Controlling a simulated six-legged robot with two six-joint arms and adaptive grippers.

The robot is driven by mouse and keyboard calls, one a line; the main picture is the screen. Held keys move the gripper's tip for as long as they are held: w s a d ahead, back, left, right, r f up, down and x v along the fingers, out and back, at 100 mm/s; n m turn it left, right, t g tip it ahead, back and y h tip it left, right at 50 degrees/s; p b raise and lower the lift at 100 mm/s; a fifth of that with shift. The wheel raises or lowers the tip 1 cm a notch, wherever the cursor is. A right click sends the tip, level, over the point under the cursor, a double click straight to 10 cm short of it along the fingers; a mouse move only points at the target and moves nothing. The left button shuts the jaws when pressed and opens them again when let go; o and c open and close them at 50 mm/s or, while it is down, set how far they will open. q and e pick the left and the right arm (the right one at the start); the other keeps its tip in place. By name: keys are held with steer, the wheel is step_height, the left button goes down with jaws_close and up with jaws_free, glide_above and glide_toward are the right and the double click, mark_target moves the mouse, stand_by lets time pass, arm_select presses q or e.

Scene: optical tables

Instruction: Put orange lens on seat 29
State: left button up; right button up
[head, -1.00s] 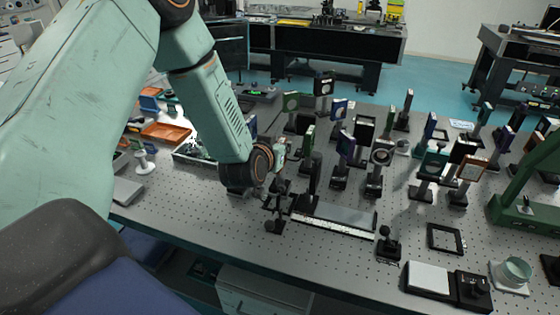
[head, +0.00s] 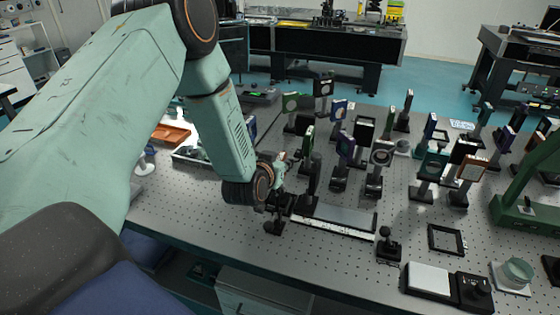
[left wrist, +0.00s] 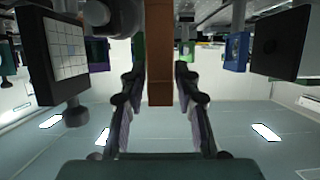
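The orange lens shows in the left wrist view as an upright orange-brown plate (left wrist: 160,50), seen edge-on between the two fingers. My left gripper (left wrist: 160,75) has one finger close along each side of it and looks shut on it. In the head view my left gripper (head: 276,178) is low over the front of the optical table, left of a black plate mount (head: 315,174); only a small part of what it holds shows there. I cannot read any seat number, so seat 29 cannot be told. My right gripper is not in view.
In the left wrist view a gridded plate (left wrist: 66,50) and a black square plate (left wrist: 285,45) flank the gripper. Several mounted optics stand farther back on the table (head: 190,215). A flat rail (head: 335,226) lies to the right. An orange tray (head: 170,136) is at the left.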

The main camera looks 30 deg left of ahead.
arm_select(q)
steer(key=shift+o, duration=0.5)
steer(key=shift+s+r, duration=0.1)
steer(key=shift+s, duration=0.1)
steer(key=shift+r, duration=0.2)
steer(key=v, duration=1)
steer(key=s+d+f+m+g+h, duration=0.1)
steer(key=s+d+f+g, duration=0.25)
steer(key=s+f, duration=0.35)
steer(key=s+d+f+m+g+h, duration=0.1)
steer(key=s+d+f+g+h, duration=0.15)
steer(key=s+d+f, duration=0.35)
steer(key=s+d+f+g, duration=0.1)
steer(key=s+f+g, duration=0.2)
steer(key=s, duration=0.6)
steer(key=s+f+g, duration=0.4)
steer(key=s+f, duration=0.1)
steer(key=s, duration=0.4)
steer(key=shift+d+p, duration=0.3)
steer(key=shift+d, duration=0.05)
